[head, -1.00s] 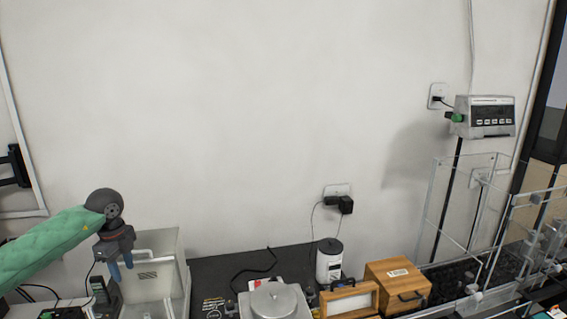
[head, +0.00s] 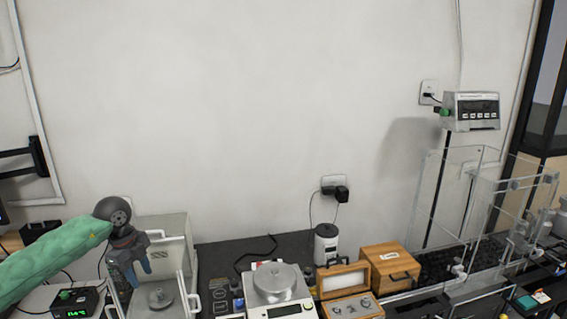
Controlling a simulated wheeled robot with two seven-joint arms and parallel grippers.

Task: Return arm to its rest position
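My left arm, in a green sleeve, comes in from the left in the head view. Its gripper (head: 129,262) has blue fingertips and hangs in front of the glass-walled balance (head: 172,232), above its round pan. The fingers look close together and nothing shows between them, but the gap is too small to judge. My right arm and gripper are not in view.
A round-pan scale (head: 277,284) stands in the middle on the dark table (head: 215,258). A large clear enclosure (head: 440,200) stands at right. A small green-lit display (head: 72,304) is at lower left.

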